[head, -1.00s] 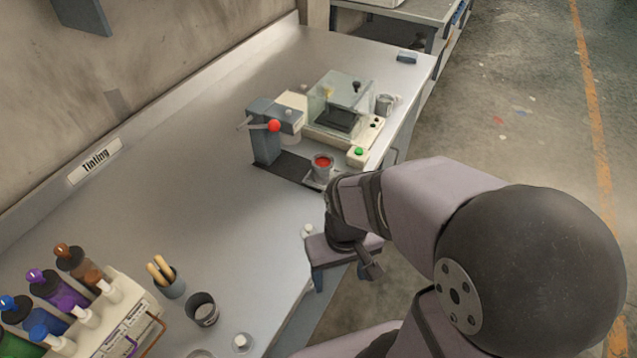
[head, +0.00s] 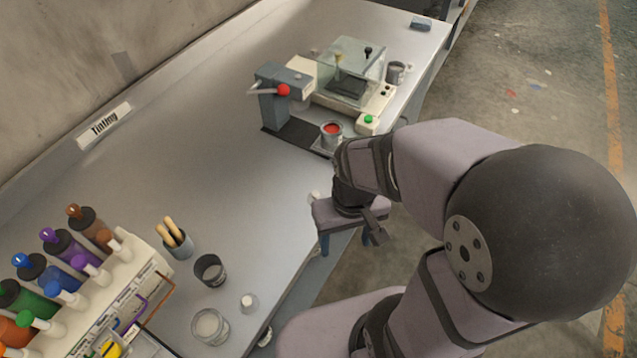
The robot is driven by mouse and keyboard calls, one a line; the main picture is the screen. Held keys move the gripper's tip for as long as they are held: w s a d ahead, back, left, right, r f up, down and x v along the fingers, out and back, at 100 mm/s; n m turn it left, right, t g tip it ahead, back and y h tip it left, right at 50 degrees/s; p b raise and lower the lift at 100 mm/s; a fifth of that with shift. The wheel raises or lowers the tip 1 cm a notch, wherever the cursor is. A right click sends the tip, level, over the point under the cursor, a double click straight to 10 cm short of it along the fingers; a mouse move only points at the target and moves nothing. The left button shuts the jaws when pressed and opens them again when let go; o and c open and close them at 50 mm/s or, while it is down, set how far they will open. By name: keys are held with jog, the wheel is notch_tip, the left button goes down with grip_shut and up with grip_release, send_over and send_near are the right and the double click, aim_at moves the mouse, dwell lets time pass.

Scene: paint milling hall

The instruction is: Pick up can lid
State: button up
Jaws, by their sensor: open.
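My gripper (head: 344,241) hangs over the front edge of the grey bench, pointing down, with its two blue-tipped fingers apart and nothing seen between them. A small pale object (head: 315,196) shows at the bench edge just behind the gripper body, mostly hidden; I cannot tell whether it is the can lid. A small can with red paint (head: 332,134) stands open under the grey press, beyond the gripper. No other thing is clearly recognisable as a can lid.
A brush pot (head: 176,243), dark cup (head: 210,269), glass jar (head: 210,326), small white-topped piece (head: 249,302) and colourant bottles (head: 62,245) stand nearer. The bench middle is clear.

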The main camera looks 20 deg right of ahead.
aim_at(315, 193)
jog(key=shift+g, duration=0.7)
jog(key=w+p, duration=0.1)
jog(key=w, duration=0.2)
jog(key=w+a+p, duration=0.1)
jog(key=w+p, duration=0.1)
jog(key=w, duration=0.1)
jog(key=w+p, duration=0.2)
jog(key=w, duration=0.1)
jog(key=shift+w+a, duration=0.4)
jog(key=w+m, duration=0.1)
jog(key=w, duration=0.1)
jog(key=w+r+t, duration=0.1)
jog(key=w, duration=0.1)
jog(key=w+r+m, duration=0.1)
jog(key=w, duration=0.1)
jog(key=shift+w+a+r+m, duration=0.15)
jog(key=shift+r+m, duration=0.1)
jog(key=shift+m, duration=1.05)
jog(key=shift+f+p, duration=0.3)
jog(key=shift+f, duration=0.6)
jog(key=shift+w+f+p, duration=0.15)
jog(key=shift+f+p, duration=0.4)
jog(key=shift+f, duration=0.85)
jog(key=shift+w+f+p, duration=0.1)
jog(key=shift+f+p, duration=0.45)
jog(key=shift+f, duration=0.8)
